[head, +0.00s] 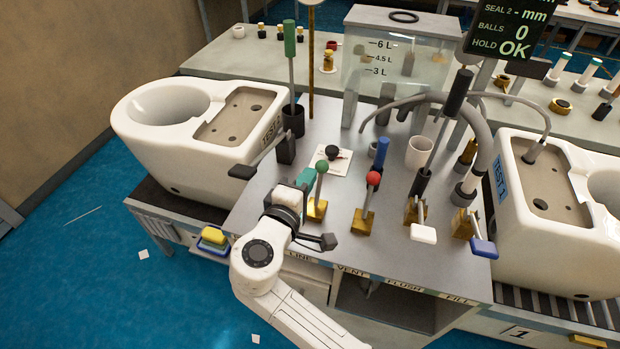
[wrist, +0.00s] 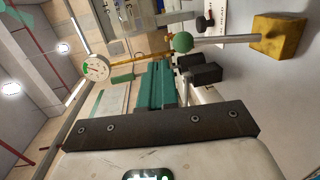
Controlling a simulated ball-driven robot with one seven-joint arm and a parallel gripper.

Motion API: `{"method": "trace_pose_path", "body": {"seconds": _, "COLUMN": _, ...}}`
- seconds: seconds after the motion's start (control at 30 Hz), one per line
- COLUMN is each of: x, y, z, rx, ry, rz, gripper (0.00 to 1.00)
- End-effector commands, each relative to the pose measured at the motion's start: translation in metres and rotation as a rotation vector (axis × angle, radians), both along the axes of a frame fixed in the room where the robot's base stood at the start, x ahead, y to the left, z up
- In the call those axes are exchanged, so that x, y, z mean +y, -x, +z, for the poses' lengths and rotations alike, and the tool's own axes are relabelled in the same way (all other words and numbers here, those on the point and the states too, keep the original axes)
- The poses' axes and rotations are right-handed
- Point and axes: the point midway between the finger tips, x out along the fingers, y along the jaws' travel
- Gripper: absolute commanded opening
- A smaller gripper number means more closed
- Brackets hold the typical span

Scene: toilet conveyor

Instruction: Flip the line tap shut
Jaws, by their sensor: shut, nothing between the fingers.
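The line tap is a brass block (head: 316,211) with an upright metal lever topped by a green ball (head: 321,166), behind the LINE label on the bench's front edge. In the wrist view the green ball (wrist: 183,42) shows at upper centre, its stem running right to the brass block (wrist: 278,38). My gripper (head: 305,178), with teal fingers, is shut and empty just left of the lever.
To the right stand the red-ball vent tap (head: 373,178), the white-handled flush tap (head: 423,234) and the blue-handled fill tap (head: 484,247). A black knob on a white plate (head: 333,160) lies behind the line tap. White toilets (head: 190,130) (head: 550,240) flank the bench.

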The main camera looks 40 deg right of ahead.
Motion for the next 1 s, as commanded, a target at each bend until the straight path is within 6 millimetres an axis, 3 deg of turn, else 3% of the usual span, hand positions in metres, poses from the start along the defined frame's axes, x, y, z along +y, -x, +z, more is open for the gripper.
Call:
{"method": "trace_pose_path", "body": {"seconds": 0.5, "x": 0.056, "y": 0.033, "z": 0.033, "rx": -0.003, "ry": 0.0, "rz": 0.004, "gripper": 0.0}}
{"method": "trace_pose_path", "body": {"seconds": 1.0, "x": 0.061, "y": 0.036, "z": 0.036, "rx": 0.0, "ry": 0.0, "rz": 0.002, "gripper": 0.0}}
